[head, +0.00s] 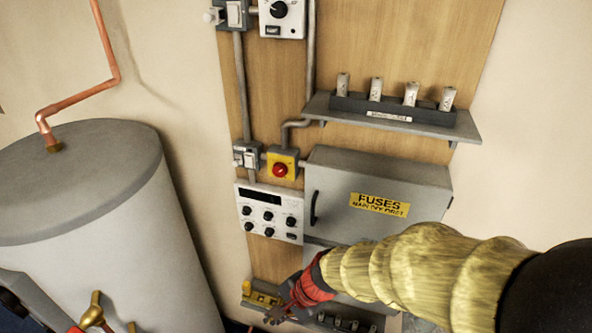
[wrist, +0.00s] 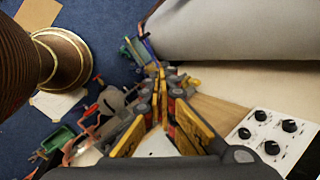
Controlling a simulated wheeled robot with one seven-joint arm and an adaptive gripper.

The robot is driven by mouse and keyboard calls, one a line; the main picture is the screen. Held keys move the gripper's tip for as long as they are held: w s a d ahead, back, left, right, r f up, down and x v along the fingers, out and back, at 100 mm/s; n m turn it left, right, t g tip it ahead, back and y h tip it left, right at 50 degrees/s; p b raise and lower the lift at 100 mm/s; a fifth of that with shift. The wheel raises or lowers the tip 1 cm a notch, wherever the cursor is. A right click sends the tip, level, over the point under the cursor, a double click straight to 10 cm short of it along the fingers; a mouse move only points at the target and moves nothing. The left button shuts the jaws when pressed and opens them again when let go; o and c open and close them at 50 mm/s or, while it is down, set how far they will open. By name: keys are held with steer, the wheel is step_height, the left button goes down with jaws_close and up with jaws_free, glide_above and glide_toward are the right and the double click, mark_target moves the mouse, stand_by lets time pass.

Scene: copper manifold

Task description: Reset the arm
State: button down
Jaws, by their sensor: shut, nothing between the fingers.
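My arm reaches in from the right in the head view, wrapped in a ribbed yellow sleeve. It ends in my red and dark gripper (head: 280,311), low in front of the wooden panel, below the fuse box and to the right of the grey tank. In the wrist view my gripper (wrist: 162,84) shows its yellow and dark fingers shut, with nothing held between them. In the head view the arm hides the lower part of the fuse box and part of the lower shelf.
The grey fuse box (head: 375,175) and white knob panel (head: 268,212) are close above my gripper. A shelf (head: 400,124) holds several fuses. The grey tank (head: 100,230) stands left. The wrist view shows clutter on blue carpet (wrist: 100,35) and a dark turned post (wrist: 20,60).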

steer(key=s+d+f+n+t+h+b, duration=0.1)
steer(key=s+d+f+n+b, duration=0.1)
steer(key=d+b, duration=0.6)
steer(key=s+d+f+n+t+h+b, duration=0.2)
steer(key=s+d+n+b, duration=0.2)
steer(key=d+b, duration=0.4)
steer(key=s+d+f+n+t+h+b, duration=0.1)
steer(key=s+d+f+n+h+b, duration=0.1)
steer(key=d+b, duration=0.6)
steer(key=shift+s+f+n+b, duration=0.45)
steer(key=shift+n+b, duration=0.1)
steer(key=shift+n, duration=0.15)
